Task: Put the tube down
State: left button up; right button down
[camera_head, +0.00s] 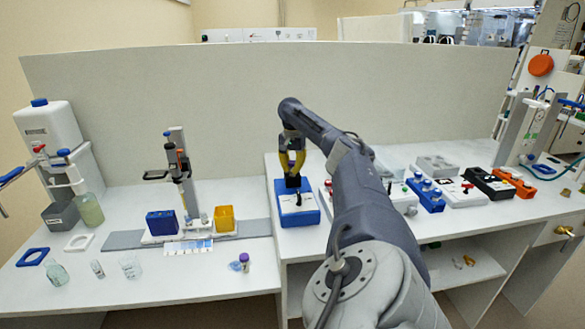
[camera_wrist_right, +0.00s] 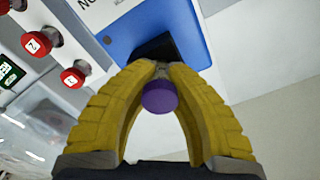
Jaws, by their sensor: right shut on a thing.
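My right gripper (camera_head: 292,163) has yellow fingers and points down over the blue device (camera_head: 299,218) near the middle of the bench. In the right wrist view the fingers (camera_wrist_right: 160,75) are shut on a tube, whose round purple cap (camera_wrist_right: 160,97) shows between them. The tube's body is mostly hidden by the fingers and cap. Just beyond the fingertips is the device's black block (camera_wrist_right: 154,48); I cannot tell whether the tube touches it. The blue device also shows in the wrist view (camera_wrist_right: 190,22). My left gripper is not in view.
A purple-capped vial (camera_head: 244,259), glass bottle (camera_head: 56,272) and small glassware stand on the lower left bench. A blue rack (camera_head: 162,223) and yellow rack (camera_head: 224,219) stand left. Boxes with red knobs (camera_wrist_right: 73,75) are beside the gripper. A partition (camera_head: 230,95) closes the back.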

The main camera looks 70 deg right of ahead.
jog(key=shift+f, duration=0.55)
jog(key=shift+f, duration=0.35)
jog(key=c, duration=1.5)
grip_release()
jog(key=shift+a, duration=0.1)
notch_tip(320, 180, up, 13)
jog(key=shift+f, duration=0.1)
